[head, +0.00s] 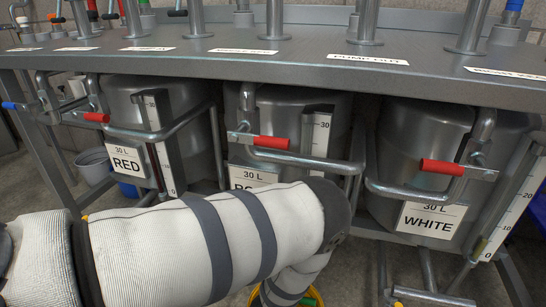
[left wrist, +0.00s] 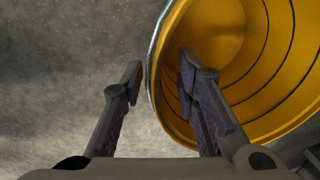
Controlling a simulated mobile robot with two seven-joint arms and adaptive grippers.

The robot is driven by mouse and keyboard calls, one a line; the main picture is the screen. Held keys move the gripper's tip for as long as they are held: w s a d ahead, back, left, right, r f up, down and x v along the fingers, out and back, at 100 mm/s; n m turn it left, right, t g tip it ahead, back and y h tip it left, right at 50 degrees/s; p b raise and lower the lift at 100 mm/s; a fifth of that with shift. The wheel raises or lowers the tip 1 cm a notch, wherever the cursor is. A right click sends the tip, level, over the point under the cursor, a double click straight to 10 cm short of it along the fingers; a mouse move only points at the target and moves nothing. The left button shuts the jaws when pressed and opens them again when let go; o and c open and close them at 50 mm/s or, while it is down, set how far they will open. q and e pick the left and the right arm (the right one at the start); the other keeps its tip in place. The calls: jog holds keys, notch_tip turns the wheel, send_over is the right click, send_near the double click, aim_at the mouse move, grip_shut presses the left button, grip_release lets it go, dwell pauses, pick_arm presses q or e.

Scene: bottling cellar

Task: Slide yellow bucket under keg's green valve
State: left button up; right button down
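The yellow bucket (left wrist: 225,45) fills the right side of the left wrist view, its inside facing the camera. In the head view only a sliver of its rim (head: 316,296) shows at the bottom edge, beside my left arm. My left gripper (left wrist: 160,78) is open, with one finger outside the bucket and the other over its inside, the rim between them. I cannot tell whether the fingers touch the wall. Kegs labelled RED (head: 126,161) and WHITE (head: 432,219) stand under the bench, with another partly hidden between them. No green valve on a keg is clearly visible. My right gripper is out of view.
A steel bench top (head: 260,58) with upright pipes runs above the kegs. Metal rails with red handles (head: 442,167) stick out in front. The wrist view shows bare grey floor left of the bucket.

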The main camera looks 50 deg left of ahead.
pick_arm(q)
jog(key=shift+r, duration=0.1)
notch_tip(320, 180, up, 12)
jog(key=s, duration=0.1)
jog(key=shift+s+d, duration=0.15)
jog(key=shift+d, duration=0.2)
jog(key=shift+f, duration=0.2)
